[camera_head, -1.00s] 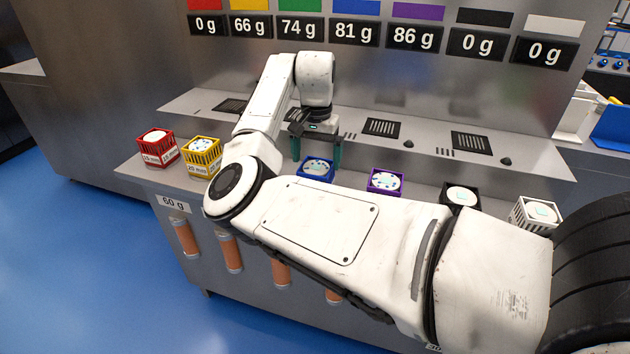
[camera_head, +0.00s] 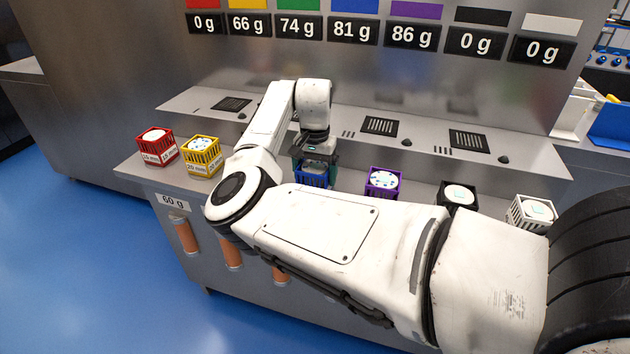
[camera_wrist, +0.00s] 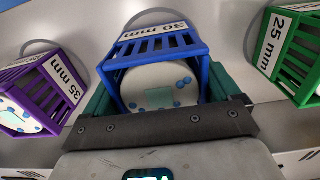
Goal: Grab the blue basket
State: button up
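The blue basket (camera_head: 314,180) stands on the lower front shelf in the head view, partly hidden by my arm and gripper. In the wrist view the blue basket (camera_wrist: 164,46) has a "30 mm" label and a pale round piece with blue dots inside. My gripper (camera_head: 315,165) is down over it. In the wrist view my gripper's teal fingers (camera_wrist: 160,90) lie on either side of the basket, close along its walls. I cannot tell whether they press on it.
A purple basket (camera_head: 384,182) stands to the right, then a black one (camera_head: 458,194) and a white one (camera_head: 530,212). Yellow (camera_head: 201,155) and red (camera_head: 157,146) baskets stand to the left. A green basket (camera_wrist: 292,55) shows in the wrist view. Weight displays (camera_head: 354,31) are on the back wall.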

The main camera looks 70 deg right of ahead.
jog(key=c, duration=0.7)
jog(key=shift+c, duration=0.9)
jog(key=shift+r, duration=0.2)
